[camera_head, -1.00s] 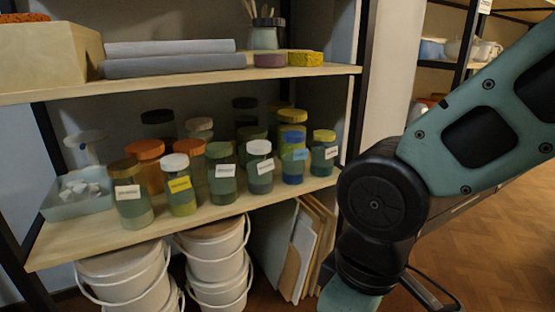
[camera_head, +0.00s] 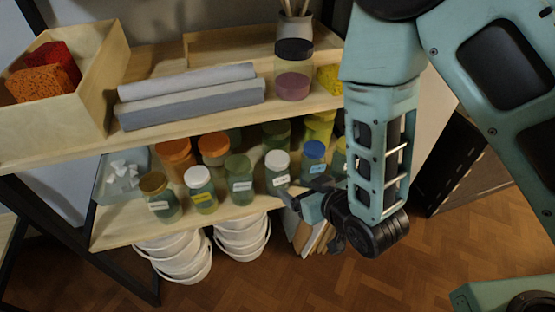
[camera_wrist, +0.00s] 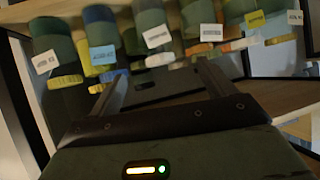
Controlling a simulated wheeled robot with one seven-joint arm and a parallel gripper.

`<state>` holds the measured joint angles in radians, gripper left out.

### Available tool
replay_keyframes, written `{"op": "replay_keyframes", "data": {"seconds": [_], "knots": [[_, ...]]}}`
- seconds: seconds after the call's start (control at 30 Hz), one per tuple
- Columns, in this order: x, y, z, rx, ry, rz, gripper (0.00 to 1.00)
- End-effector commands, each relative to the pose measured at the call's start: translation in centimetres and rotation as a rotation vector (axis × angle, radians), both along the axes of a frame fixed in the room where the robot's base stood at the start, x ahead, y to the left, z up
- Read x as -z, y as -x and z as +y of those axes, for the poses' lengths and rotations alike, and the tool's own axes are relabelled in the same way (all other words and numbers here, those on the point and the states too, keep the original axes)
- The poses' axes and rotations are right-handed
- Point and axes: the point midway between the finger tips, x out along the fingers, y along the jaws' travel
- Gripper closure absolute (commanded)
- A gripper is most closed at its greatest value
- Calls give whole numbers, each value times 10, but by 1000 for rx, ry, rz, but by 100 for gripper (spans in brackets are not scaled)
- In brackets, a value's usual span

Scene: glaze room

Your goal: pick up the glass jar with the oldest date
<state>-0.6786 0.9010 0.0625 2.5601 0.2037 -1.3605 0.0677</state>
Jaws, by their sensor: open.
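Glass jars with white, yellow or blue labels stand on the lower shelf. Along the front are an olive-lidded jar (camera_head: 160,198), a white-lidded jar with a yellow label (camera_head: 200,190), a green-lidded jar (camera_head: 239,182), a white-lidded jar with a white label (camera_head: 277,174), a blue-lidded jar (camera_head: 313,163) and a partly hidden yellow-lidded jar (camera_head: 340,158). The label dates are too small to read. My gripper (camera_wrist: 163,70) is open and empty, in front of the row. In the wrist view the white-labelled, white-lidded jar (camera_wrist: 153,22) shows upside down beyond the fingers.
Orange-lidded jars (camera_head: 214,148) and others crowd behind the front row. A tray of white pieces (camera_head: 120,175) stands at left. The upper shelf (camera_head: 150,138) is close above the jars. White buckets (camera_head: 175,260) and leaning boards (camera_head: 312,238) are below.

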Motion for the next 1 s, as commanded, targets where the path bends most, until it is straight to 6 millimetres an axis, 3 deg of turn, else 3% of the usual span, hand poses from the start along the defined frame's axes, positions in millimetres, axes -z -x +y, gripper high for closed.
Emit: {"op": "replay_keyframes", "data": {"seconds": [0.03,0.2,0.47,1.0], "knots": [[-15,1,-3,-3,-2,-32,18],[-26,1,-7,-10,-23,-124,18],[-11,-23,5,-11,-33,-150,18],[-5,-37,13,-11,-31,-147,18]]}}
